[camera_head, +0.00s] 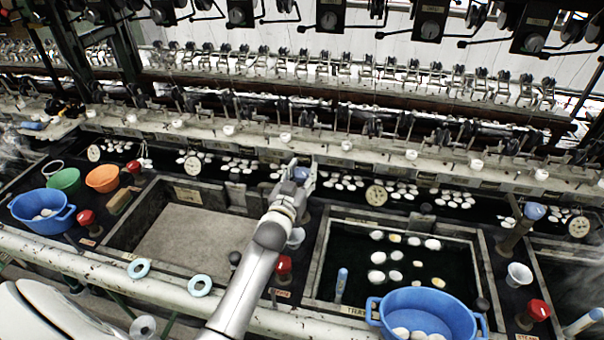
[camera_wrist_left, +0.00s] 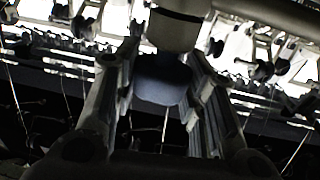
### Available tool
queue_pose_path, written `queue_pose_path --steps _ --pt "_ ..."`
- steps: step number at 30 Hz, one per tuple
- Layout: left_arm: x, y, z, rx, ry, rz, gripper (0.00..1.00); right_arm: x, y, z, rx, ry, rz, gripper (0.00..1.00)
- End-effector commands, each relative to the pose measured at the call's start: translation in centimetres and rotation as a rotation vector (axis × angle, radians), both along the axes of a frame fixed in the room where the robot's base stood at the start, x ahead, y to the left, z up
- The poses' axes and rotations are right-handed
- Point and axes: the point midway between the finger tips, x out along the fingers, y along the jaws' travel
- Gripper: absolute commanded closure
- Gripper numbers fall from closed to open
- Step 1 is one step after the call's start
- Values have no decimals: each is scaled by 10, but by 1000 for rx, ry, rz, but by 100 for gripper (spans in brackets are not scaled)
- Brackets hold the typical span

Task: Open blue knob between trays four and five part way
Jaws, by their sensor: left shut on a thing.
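A blue knob (camera_head: 300,174) stands at the far side of the basins, between the empty grey tray (camera_head: 120,222) and the dark water tray (camera_head: 322,262). My left gripper (camera_head: 303,167) reaches it from the front and is shut around it. In the left wrist view the dark blue knob (camera_wrist_left: 163,82) sits between the two fingers of the left gripper (camera_wrist_left: 160,75). The knob's stem and the exact finger contact are partly hidden. How far the knob is turned cannot be told. My right gripper is not in view.
Another blue knob (camera_head: 534,211) stands further right. Red knobs (camera_head: 283,264) line the front. A blue basin (camera_head: 425,306) with cocoons overlaps the water tray's front edge. Blue, green and orange bowls (camera_head: 102,178) stand at left. A reeling rail (camera_head: 340,152) runs behind.

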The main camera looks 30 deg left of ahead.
Motion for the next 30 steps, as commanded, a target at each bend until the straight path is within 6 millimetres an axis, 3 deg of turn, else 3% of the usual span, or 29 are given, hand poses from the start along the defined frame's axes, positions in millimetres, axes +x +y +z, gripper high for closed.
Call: queue_pose_path --steps 4,5,9,22,30 --pt "0 0 1 2 -3 0 85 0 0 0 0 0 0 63" --pt "0 0 1 2 -3 0 58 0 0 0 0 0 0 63" --pt "0 0 1 2 -2 0 40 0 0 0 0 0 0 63" --pt "-6 -1 -1 0 0 -1 39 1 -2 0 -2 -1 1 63" --pt "-51 -9 -1 0 1 -1 39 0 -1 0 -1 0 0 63"
